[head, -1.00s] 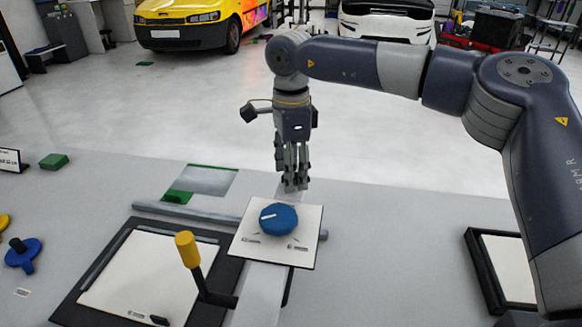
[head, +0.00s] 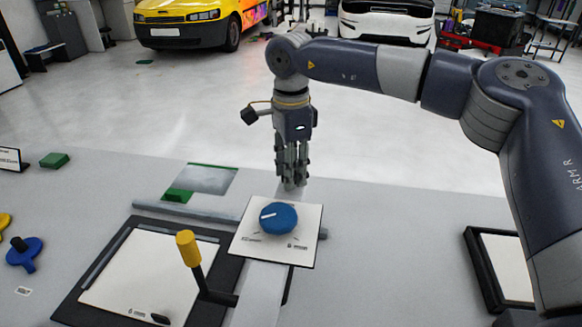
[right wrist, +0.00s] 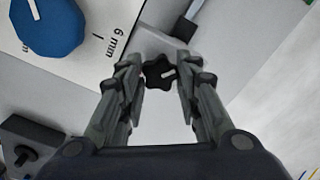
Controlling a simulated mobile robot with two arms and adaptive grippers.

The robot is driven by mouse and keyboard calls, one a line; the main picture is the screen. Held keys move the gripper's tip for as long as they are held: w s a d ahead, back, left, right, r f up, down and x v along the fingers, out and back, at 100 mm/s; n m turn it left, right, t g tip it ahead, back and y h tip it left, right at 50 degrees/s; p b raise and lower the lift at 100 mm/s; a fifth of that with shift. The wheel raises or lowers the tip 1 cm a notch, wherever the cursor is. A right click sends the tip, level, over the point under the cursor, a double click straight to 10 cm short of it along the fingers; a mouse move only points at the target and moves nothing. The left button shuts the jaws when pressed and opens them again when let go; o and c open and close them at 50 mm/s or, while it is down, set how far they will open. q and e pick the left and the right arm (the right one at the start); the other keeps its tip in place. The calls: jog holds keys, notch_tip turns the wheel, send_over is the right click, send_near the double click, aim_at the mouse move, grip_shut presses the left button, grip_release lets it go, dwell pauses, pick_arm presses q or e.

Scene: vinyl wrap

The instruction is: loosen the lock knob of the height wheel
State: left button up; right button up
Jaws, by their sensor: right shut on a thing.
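The blue height wheel (head: 279,218) with a white pointer mark sits on a tilted white scale plate (head: 304,247). The wheel also shows in the right wrist view (right wrist: 50,22), near a "6 mm" mark. The small black lobed lock knob (right wrist: 159,75), with a white mark, is beyond the plate. My right gripper (right wrist: 160,80) points down behind the plate and is shut on the lock knob, a finger on each side. In the head view the right gripper (head: 291,184) hides the knob. My left gripper is not in view.
A yellow-topped lever (head: 188,248) stands left of the plate, beside a black-framed white sheet (head: 150,270). A blue knob (head: 24,254) lies at the far left. A black frame (head: 486,275) is at the right. The bench between plate and right frame is clear.

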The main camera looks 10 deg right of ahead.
jog(key=n+p, duration=0.1)
jog(key=n, duration=0.8)
jog(key=shift+n+p, duration=0.3)
jog(key=shift+p, duration=0.1)
jog(key=shift+n, duration=1.9)
jog(key=o, duration=1.1)
jog(key=shift+r, duration=0.1)
notch_tip(320, 180, up, 12)
jog(key=shift+f, duration=0.1)
